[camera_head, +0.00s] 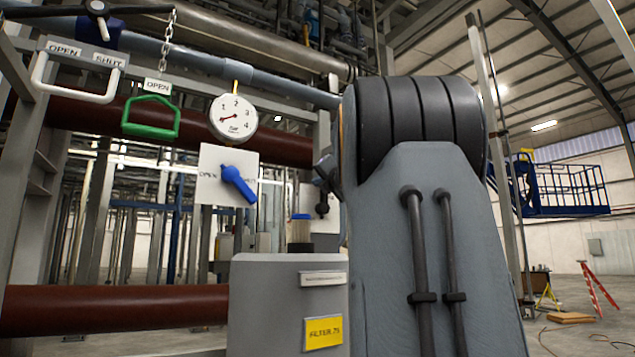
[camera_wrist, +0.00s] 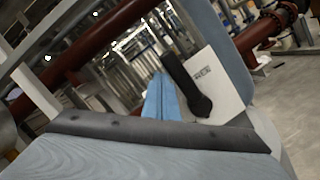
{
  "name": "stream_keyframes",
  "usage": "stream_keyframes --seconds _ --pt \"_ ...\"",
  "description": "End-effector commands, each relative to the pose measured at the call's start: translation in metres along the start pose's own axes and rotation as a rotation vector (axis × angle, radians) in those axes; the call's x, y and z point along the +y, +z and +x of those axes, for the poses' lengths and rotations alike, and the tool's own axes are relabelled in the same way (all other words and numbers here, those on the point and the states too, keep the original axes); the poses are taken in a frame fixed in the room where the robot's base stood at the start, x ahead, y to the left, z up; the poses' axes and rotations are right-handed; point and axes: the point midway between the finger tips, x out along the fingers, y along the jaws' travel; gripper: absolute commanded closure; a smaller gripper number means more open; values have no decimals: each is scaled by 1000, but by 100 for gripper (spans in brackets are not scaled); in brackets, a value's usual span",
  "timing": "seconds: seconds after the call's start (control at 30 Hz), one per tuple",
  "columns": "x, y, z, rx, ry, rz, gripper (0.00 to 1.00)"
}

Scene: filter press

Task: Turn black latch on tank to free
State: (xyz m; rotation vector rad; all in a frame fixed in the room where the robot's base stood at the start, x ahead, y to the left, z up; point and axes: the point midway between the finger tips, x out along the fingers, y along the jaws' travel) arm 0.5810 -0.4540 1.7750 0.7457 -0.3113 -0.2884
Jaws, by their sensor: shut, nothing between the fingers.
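The black latch (camera_wrist: 184,82) shows in the wrist view as a thick black lever on a white plate (camera_wrist: 222,85) with small dark lettering that I cannot read. It is tilted, its upper end to the left and its rounded end low on the plate. My gripper (camera_wrist: 159,80) is shut and empty; its pale blue fingers stand just left of the lever in the picture. I cannot tell whether they touch it. In the head view my grey arm covers the right of centre and hides my gripper, and I cannot make out the latch there.
A grey cabinet (camera_head: 275,305) with a yellow FILTER 75 sign stands left of my arm. A blue handle (camera_head: 238,185), a gauge (camera_head: 233,118), a green handle (camera_head: 151,118) and a white handle (camera_head: 75,80) sit at the left.

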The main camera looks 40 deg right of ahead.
Motion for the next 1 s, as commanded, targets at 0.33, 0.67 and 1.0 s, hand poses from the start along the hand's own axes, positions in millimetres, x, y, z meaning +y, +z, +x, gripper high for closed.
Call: stream_keyframes --seconds 0.33,0.67,1.0 --pt "-1 1 0 -2 -1 0 100" --pt "21 -20 -7 0 3 0 100" --pt "38 -23 -67 -3 0 -2 100"
